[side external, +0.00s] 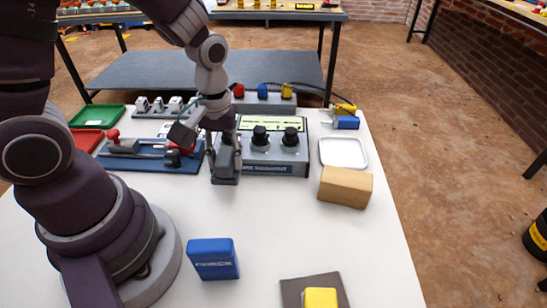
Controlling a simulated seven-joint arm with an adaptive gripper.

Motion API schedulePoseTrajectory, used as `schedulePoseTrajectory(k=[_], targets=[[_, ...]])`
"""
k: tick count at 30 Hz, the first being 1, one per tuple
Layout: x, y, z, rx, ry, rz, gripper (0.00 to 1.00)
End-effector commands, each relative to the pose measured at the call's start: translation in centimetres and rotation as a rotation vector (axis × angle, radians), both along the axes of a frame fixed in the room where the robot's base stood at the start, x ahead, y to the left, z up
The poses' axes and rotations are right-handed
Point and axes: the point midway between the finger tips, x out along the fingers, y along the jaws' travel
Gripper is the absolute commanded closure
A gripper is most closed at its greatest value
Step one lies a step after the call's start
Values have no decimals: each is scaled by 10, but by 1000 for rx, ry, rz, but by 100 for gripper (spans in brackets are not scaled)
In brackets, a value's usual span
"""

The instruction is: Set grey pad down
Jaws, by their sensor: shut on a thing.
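My gripper (226,150) points down over the white table, left of the grey control box. It is shut on the grey pad (226,172), a small dark grey block held upright between the fingers. The pad's lower end is at or just above the tabletop; I cannot tell whether it touches. The fingers hide part of the pad.
The control box (262,169) with two black knobs is close on the right. A blue clamp fixture (150,160) is close on the left. A wooden block (345,187), blue box (213,259) and dark mat (292,290) bearing a yellow block (320,298) surround clear white table.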

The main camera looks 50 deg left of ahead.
Motion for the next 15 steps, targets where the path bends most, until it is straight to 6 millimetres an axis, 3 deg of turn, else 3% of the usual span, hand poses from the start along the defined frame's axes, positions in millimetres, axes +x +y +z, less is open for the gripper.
schedulePoseTrajectory(k=[7,15], targets=[[0,0,-44,0,6,-3,100],[1,0,-50,0,-1,-4,100]])
